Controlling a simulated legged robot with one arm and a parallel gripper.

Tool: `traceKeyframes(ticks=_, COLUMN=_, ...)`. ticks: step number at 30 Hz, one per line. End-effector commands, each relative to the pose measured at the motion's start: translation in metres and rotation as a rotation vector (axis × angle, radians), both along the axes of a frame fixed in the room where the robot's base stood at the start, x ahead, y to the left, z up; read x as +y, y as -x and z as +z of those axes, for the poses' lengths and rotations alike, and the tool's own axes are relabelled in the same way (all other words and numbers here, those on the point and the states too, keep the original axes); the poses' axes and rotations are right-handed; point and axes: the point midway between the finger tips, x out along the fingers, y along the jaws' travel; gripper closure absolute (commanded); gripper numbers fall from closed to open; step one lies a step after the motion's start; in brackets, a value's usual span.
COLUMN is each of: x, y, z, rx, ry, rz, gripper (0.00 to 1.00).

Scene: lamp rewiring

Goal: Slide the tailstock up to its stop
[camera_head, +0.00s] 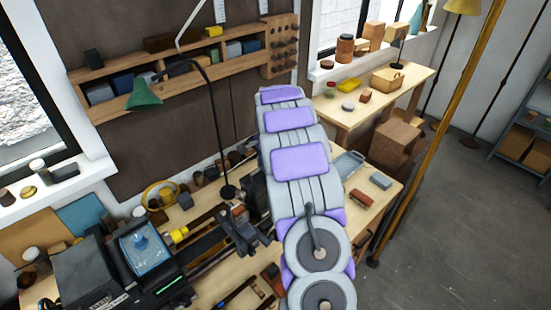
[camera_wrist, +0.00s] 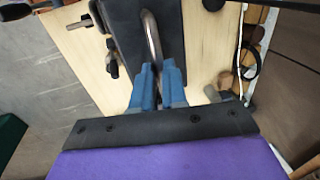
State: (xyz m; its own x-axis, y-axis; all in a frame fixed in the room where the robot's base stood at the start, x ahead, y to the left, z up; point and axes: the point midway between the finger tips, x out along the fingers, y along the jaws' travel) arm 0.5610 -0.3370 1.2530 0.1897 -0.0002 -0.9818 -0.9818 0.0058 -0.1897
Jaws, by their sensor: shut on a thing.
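In the wrist view, my gripper (camera_wrist: 158,82) has its two blue fingers closed around the lower end of a curved metal handle (camera_wrist: 152,38). The handle stands against a dark grey block (camera_wrist: 122,32), which looks like the tailstock, above a pale wooden bench top. In the head view, the lathe (camera_head: 150,255) lies along the bench, with dark bed rails (camera_head: 208,242) running to the right. A dark grey part (camera_head: 240,235) sits on them beside my arm; I cannot tell if it is the tailstock. My arm hides the gripper there, and the stop cannot be made out.
A green desk lamp (camera_head: 145,92) stands behind the lathe. A blue-grey tray (camera_head: 348,163) and small blocks lie on the bench (camera_head: 375,212) right of my arm. A yellow pole (camera_head: 432,135) rises farther right. The floor (camera_head: 480,230) there is clear.

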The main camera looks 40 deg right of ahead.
Motion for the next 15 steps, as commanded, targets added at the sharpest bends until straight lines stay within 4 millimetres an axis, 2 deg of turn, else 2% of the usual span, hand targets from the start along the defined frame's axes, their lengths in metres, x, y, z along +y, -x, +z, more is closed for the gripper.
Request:
traceKeyframes(ticks=1, x=0.008, y=-0.001, z=0.001, rx=-0.003, ry=0.001, rz=0.003, gripper=1.00)
traceKeyframes(ticks=6, x=0.025, y=-0.002, z=0.001, rx=-0.007, ry=0.000, rz=0.000, gripper=1.00)
traceKeyframes(ticks=15, x=0.037, y=-0.002, z=0.001, rx=-0.008, ry=0.001, rz=-0.001, gripper=1.00)
